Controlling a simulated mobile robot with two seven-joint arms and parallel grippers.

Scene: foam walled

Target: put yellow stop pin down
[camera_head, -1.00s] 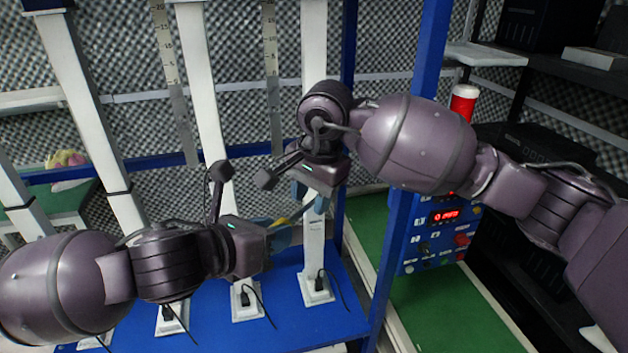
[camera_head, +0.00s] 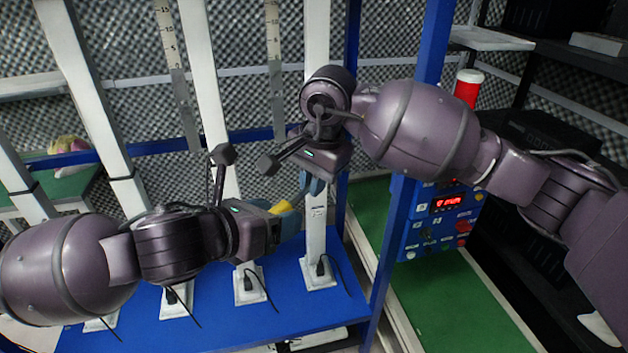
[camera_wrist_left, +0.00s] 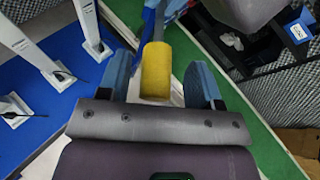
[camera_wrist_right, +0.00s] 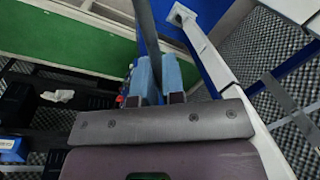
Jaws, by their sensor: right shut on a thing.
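The yellow stop pin's yellow handle (camera_wrist_left: 156,72) shows between the blue fingers of my left gripper (camera_wrist_left: 160,82) in the left wrist view. There are gaps on both sides, so the left gripper is open around it. A grey shaft continues from the handle's far end toward blue fingers at the top. In the head view the handle (camera_head: 281,208) sits at my left gripper (camera_head: 288,222), just below my right gripper (camera_head: 312,184). In the right wrist view the right gripper (camera_wrist_right: 158,75) is shut on a dark grey bar (camera_wrist_right: 149,30), seemingly the pin's shaft; no yellow shows there.
White posts (camera_head: 316,240) with plugged bases stand on a blue platform (camera_head: 215,325), close behind both grippers. A blue frame post (camera_head: 420,120) and a control box (camera_head: 440,218) stand right. A green surface (camera_head: 440,310) lies at lower right, largely clear.

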